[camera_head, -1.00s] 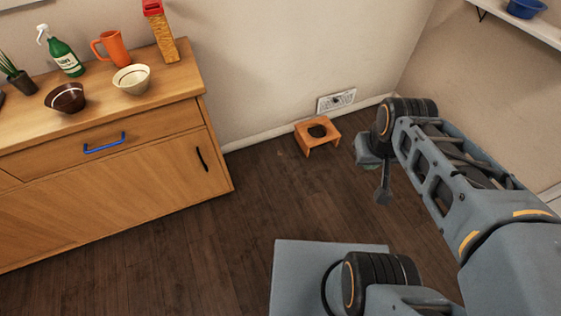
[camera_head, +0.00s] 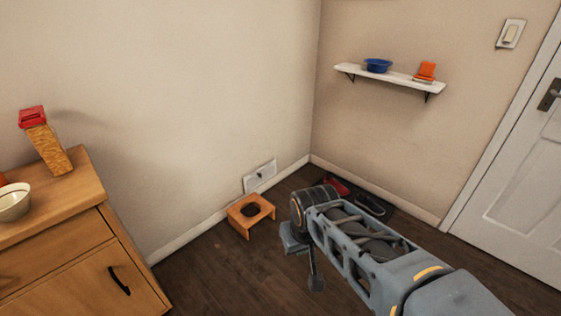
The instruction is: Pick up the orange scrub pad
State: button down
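I cannot make out an orange scrub pad for certain. A small orange object (camera_head: 425,71) sits at the right end of the white wall shelf (camera_head: 400,80). It is too small to tell whether it is the pad. My gripper (camera_head: 313,270) hangs below the end of my arm, over the dark floor and far below the shelf. Only part of it shows, so I cannot tell whether it is open or shut. I see nothing held in it.
A blue bowl (camera_head: 377,65) stands on the shelf. A small wooden stool (camera_head: 243,221) stands by the wall. A wooden cabinet (camera_head: 80,250) with a bowl (camera_head: 13,203) is at left. Shoes (camera_head: 369,204) lie on a dark mat. A white door (camera_head: 520,190) is at right.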

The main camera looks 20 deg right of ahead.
aim_at(427, 69)
jog(key=i, duration=0.15)
jog(key=z, duration=1.55)
